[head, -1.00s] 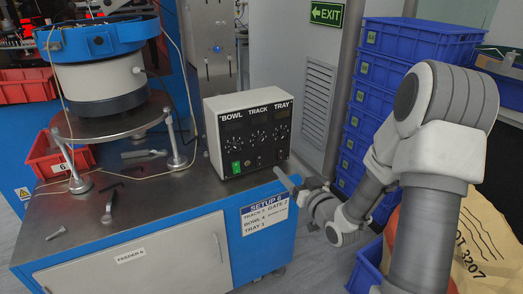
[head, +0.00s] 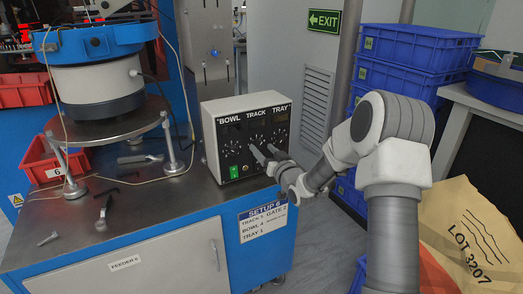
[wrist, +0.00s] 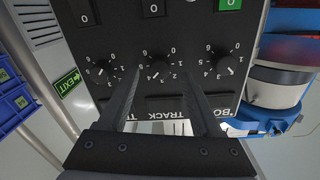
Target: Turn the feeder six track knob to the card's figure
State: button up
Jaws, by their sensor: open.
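The white control box (head: 212,120) with a black panel stands on the feeder bench, marked BOWL, TRACK and TRAY. The track knob (wrist: 156,70) is the middle dial in the wrist view, where the panel appears upside down. Its pointer is too small to read surely. My gripper (head: 263,152) is open in front of the panel. In the wrist view its fingers (wrist: 159,76) lie on either side of the track knob; I cannot tell whether they touch it. The setup card (head: 264,222) is on the bench front; its TRACK figure looks like 5 but is blurred.
The bowl knob (wrist: 230,68) and tray knob (wrist: 101,70) flank the track knob closely. A green switch (head: 234,172) is at the panel's lower left. The bowl feeder (head: 98,80), a red bin (head: 40,165) and loose tools occupy the bench's left. Blue crates (head: 400,75) stand right.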

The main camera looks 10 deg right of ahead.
jog(key=shift+x, duration=0.95)
grip_shut()
